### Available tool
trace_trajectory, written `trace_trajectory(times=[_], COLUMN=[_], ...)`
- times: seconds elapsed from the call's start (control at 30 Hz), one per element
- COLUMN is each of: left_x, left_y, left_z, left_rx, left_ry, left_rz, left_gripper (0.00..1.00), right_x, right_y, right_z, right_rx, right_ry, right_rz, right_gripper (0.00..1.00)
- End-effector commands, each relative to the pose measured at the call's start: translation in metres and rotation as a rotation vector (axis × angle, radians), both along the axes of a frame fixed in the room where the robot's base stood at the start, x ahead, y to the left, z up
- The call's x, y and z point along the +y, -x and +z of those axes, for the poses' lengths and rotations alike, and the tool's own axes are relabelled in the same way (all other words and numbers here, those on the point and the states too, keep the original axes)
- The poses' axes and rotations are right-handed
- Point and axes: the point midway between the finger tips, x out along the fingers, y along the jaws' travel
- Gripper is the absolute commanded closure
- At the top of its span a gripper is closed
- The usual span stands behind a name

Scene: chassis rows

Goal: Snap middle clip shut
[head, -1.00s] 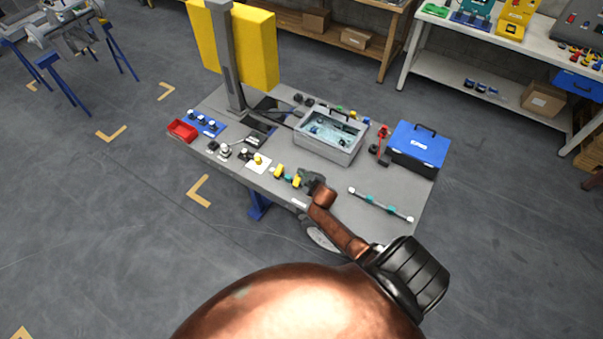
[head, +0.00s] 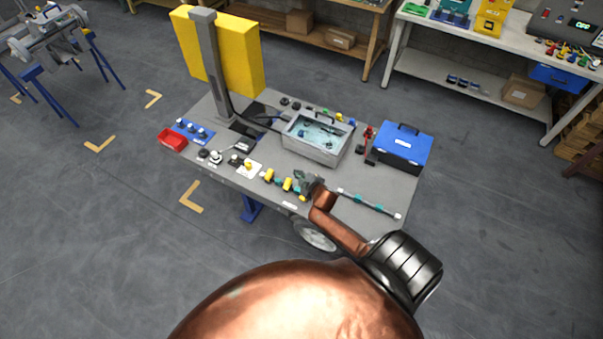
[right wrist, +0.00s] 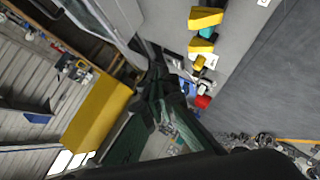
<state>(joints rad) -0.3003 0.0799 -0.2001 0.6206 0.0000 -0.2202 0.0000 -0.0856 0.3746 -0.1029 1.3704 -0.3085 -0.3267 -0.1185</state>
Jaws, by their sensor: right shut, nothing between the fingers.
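A pale rod (head: 388,211) with teal clips (head: 357,198) lies on the right front part of the grey table (head: 345,222). I cannot tell which clip is the middle one or whether any is shut. My right gripper (head: 308,182) is over the table's front edge, left of the rod and just right of yellow blocks (head: 288,184). Its dark fingers (right wrist: 158,78) are together and empty in the right wrist view. Yellow blocks with a teal piece between them (right wrist: 205,17) also show there, apart from the fingers. My left gripper is not in view.
A grey bin (head: 310,153) and a blue toolbox (head: 403,148) stand behind the rod. A post with a yellow panel (head: 243,60) rises at the back left. Bare tabletop lies around the rod.

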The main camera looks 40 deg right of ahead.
Motion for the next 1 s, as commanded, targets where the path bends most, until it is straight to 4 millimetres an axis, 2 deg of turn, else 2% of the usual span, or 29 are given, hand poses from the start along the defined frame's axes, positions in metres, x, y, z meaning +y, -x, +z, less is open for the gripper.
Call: trace_trajectory(times=[0.1, 0.27, 0.87, 1.0], left_x=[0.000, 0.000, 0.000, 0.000], left_y=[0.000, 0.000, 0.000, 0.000], left_z=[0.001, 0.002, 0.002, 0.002], left_rx=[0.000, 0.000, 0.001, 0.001], left_ry=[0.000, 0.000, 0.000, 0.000], left_rz=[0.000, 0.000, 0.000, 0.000], left_gripper=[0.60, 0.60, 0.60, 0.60], right_x=[-0.001, -0.001, -0.001, 0.006], right_y=[0.012, 0.019, 0.020, 0.029], right_z=[0.011, 0.018, 0.019, 0.019], right_rx=[0.000, 0.000, 0.000, 0.013], right_ry=[-0.001, 0.000, -0.001, -0.024], right_rz=[0.001, 0.002, 0.001, -0.023], right_gripper=[1.00, 1.00, 1.00, 1.00])
